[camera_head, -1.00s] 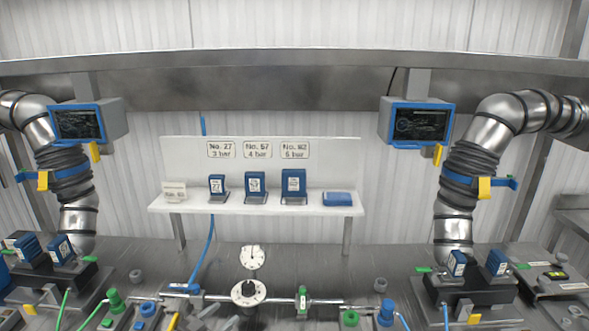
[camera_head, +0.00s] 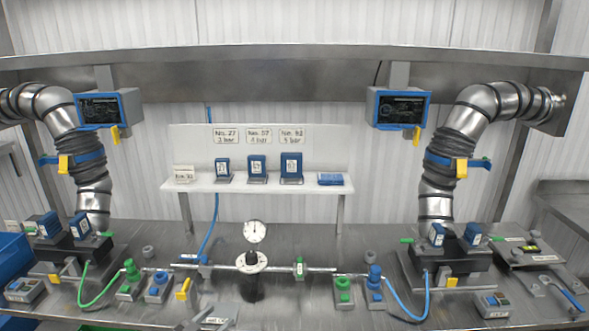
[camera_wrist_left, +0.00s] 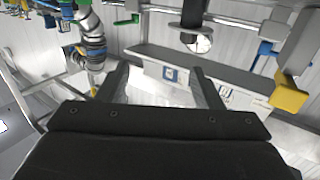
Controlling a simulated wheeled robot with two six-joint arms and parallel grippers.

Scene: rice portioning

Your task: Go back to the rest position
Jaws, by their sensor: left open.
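My left gripper (camera_wrist_left: 160,72) shows in the left wrist view as two dark fingers spread well apart. Nothing is between them and they touch nothing that I can see. Beyond the fingers, the wrist view shows a white panel and a blue-and-white label, seen upside down. In the head view I cannot clearly make out the left gripper among the grey shapes at the lower edge. My right gripper does not show in either view.
A steel bench (camera_head: 320,236) carries a pipe with a round gauge (camera_head: 255,231) and valves. Behind it is a white shelf (camera_head: 200,184) with several blue boxes. Bent ducts (camera_head: 92,186) and (camera_head: 437,187) stand at both sides, with screens (camera_head: 100,108) and (camera_head: 401,108) beside them.

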